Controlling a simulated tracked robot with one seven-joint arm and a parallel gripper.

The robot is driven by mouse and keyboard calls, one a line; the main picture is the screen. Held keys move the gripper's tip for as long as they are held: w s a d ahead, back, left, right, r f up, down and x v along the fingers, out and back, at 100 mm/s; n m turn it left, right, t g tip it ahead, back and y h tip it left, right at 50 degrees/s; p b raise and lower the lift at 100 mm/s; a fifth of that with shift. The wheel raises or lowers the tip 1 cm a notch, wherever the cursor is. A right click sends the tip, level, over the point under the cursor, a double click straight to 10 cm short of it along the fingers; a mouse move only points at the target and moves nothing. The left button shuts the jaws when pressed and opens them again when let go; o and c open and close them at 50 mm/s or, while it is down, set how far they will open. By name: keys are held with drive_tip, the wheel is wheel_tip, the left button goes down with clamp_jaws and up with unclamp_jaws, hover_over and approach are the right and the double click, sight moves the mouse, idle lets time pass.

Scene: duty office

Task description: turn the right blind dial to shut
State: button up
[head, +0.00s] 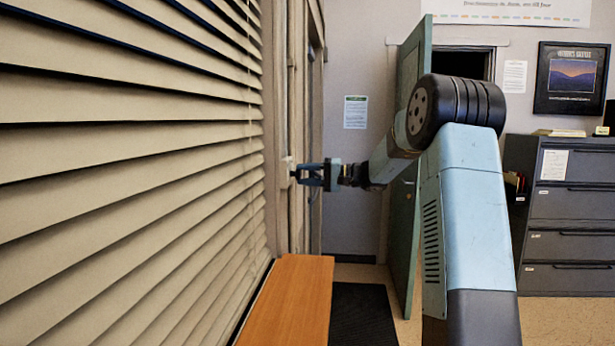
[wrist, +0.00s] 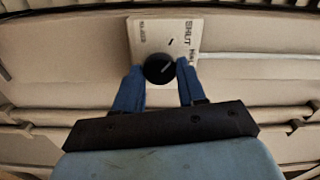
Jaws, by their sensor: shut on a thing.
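The blind dial is a round black knob (wrist: 159,69) on a beige plate (wrist: 150,30) in the wrist view. The word SHUT shows on the plate's right side; other lettering is too small to read surely. A pale line on the knob points up and to the right. My gripper (wrist: 160,80) is shut on the knob, one blue finger on each side. In the head view my gripper (head: 306,174) reaches left to the pale plate (head: 287,171) on the window frame; the knob is hidden there. The slatted blind (head: 120,160) has dark gaps between its upper slats.
A wooden ledge (head: 290,295) runs below the blind, with a dark mat (head: 362,315) beside it. A green door (head: 408,190) stands open behind my arm. A grey filing cabinet (head: 570,215) is at the right. Open floor shows at the lower right.

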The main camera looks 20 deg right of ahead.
drive_tip(key=shift+f+n, duration=0.15)
drive_tip(key=shift+n, duration=1.85)
drive_tip(key=o, duration=1)
drive_tip(key=v, duration=1.3)
drive_tip(key=shift+d, duration=0.4)
